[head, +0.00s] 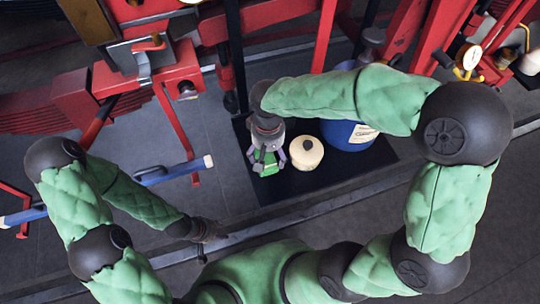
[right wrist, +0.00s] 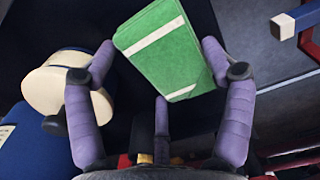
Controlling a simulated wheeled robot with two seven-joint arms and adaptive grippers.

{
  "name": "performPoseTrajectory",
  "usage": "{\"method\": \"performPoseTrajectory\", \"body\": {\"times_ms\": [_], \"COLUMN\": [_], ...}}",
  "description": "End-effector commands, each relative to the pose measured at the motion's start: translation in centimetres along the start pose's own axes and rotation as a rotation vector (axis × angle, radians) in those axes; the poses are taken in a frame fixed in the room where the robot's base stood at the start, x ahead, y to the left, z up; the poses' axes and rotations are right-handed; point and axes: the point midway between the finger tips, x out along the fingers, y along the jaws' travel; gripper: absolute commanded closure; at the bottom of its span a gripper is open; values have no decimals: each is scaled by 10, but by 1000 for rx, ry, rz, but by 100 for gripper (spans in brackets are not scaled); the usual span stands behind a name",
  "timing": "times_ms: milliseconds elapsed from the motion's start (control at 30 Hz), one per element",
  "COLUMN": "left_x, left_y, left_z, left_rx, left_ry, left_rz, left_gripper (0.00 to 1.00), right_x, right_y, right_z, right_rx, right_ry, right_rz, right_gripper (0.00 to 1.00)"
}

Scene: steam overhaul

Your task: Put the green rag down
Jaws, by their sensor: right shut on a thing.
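The green rag (right wrist: 165,50) is a folded pad with white stripes, between the purple fingers of my right gripper (right wrist: 160,62) in the right wrist view. In the head view, my right gripper (head: 267,164) points down over the black mat (head: 350,178), with the green rag (head: 259,157) partly hidden by its fingers. The gripper is shut on the rag. I cannot tell whether the rag touches the mat. My left gripper (head: 212,231) is low in the middle of the head view, away from the rag, and its fingers are too small and dark to read.
A cream round container (head: 306,153) stands on the mat just right of my right gripper. A blue drum (head: 346,136) with a label is behind it. Red machine frames line the back. A blue bar with a white end (head: 178,171) lies at the left.

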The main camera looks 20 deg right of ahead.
Motion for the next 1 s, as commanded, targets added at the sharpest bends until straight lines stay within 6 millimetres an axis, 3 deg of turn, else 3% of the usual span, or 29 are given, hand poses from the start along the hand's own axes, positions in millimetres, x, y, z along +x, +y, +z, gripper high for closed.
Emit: {"method": "performPoseTrajectory", "body": {"times_ms": [200,567,600,633,1000], "left_x": [4,4,4,4,4], "left_y": [-1,-1,-1,-1,-1], "left_z": [0,0,0,0,0], "left_rx": [0,0,0,0,0], "left_ry": [0,0,0,0,0], "left_rz": [0,0,0,0,0], "left_gripper": [60,60,60,60,60], "right_x": [16,17,17,17,17], "right_y": [1,1,1,1,1], "right_z": [-4,-4,-4,-4,-4], "right_rx": [1,1,1,1,1], "right_ry": [3,3,3,3,3], "right_rz": [0,-1,-1,-1,-1], "right_gripper": [45,45,10,2,0]}}
